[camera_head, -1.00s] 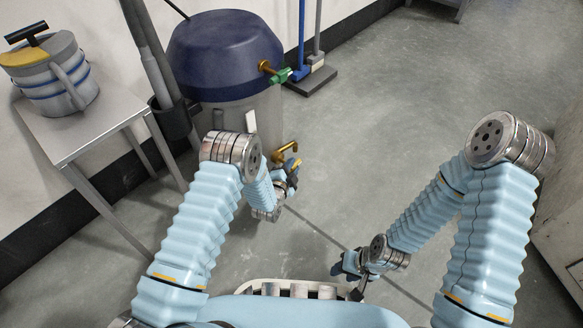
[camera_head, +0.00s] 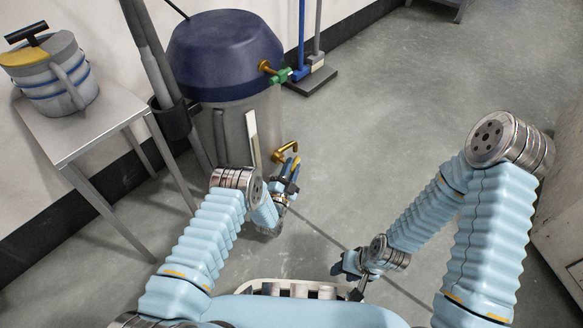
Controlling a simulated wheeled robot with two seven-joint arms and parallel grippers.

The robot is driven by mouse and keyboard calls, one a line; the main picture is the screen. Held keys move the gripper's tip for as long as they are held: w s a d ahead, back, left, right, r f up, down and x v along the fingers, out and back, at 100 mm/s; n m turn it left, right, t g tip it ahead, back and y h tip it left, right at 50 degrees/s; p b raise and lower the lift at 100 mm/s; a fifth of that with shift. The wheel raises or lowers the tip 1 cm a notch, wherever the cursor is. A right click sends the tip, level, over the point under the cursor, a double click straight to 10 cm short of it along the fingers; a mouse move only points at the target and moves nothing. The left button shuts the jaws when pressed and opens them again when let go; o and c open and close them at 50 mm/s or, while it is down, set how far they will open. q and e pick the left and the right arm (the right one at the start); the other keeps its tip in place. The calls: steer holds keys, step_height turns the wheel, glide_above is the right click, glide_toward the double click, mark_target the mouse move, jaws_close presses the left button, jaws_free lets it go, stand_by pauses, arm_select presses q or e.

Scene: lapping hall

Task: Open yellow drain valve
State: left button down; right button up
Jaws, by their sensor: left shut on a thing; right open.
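A large tank with a dark blue lid (camera_head: 225,50) and a grey body (camera_head: 232,120) stands against the wall. The yellow drain valve (camera_head: 285,152) sticks out low on its right side, its brass-yellow lever showing. My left gripper (camera_head: 290,172) is at this valve and shut on its yellow handle; the fingers partly hide the grip. Higher on the tank is a second, brass fitting with a green handle (camera_head: 280,76). My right gripper (camera_head: 350,275) is open and empty, low in front of my base, well apart from the tank.
A metal table (camera_head: 85,120) with a grey and yellow bucket (camera_head: 50,75) stands at left. A dark holder (camera_head: 168,118) with pipes is beside the tank. A blue-poled stand (camera_head: 312,76) is behind it. A pale cabinet (camera_head: 560,190) is at right. The middle floor is clear.

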arm_select(q)
steer(key=shift+f+t, duration=0.1)
steer(key=shift+t, duration=0.5)
steer(key=c, duration=1)
jaws_free()
steer(key=shift+c, duration=0.2)
steer(key=shift+s, duration=0.1)
steer(key=shift+s+f, duration=0.1)
steer(key=shift+s, duration=0.2)
steer(key=s+a+p, duration=0.4)
steer(key=s+p, duration=0.8)
steer(key=s, duration=0.1)
steer(key=shift+s+f, duration=0.25)
steer(key=shift+f, duration=0.15)
